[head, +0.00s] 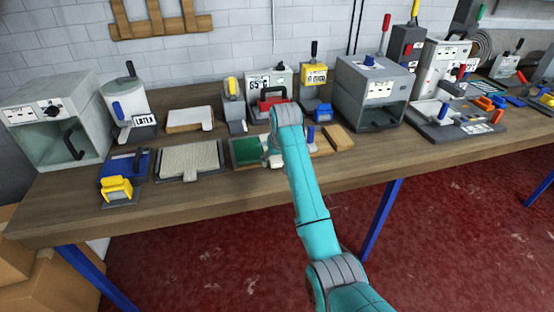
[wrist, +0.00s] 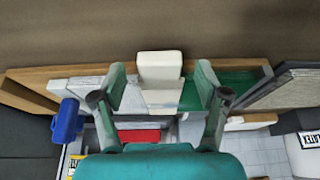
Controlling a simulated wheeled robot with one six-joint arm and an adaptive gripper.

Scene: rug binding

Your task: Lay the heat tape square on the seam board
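The seam board (wrist: 40,93) is wood-edged, with a green piece (wrist: 232,90) and a pale grey piece (wrist: 90,92) on it. In the head view, its green part (head: 247,151) shows left of my arm. A white piece, which looks like the heat tape square (wrist: 160,98), lies over the middle of the board where green and grey meet. Its thick white tab (wrist: 160,63) points to the bench front. My gripper (wrist: 160,75) is open, one finger each side of the tab with narrow gaps. In the head view my arm hides most of this.
A red-handled tool (head: 272,97) and yellow-topped devices stand behind the board. A beige pad (head: 188,160) lies to its left, a grey oven-like box (head: 375,92) stands to the right. A blue handle (wrist: 67,120) is close to my gripper. The bench front strip is clear.

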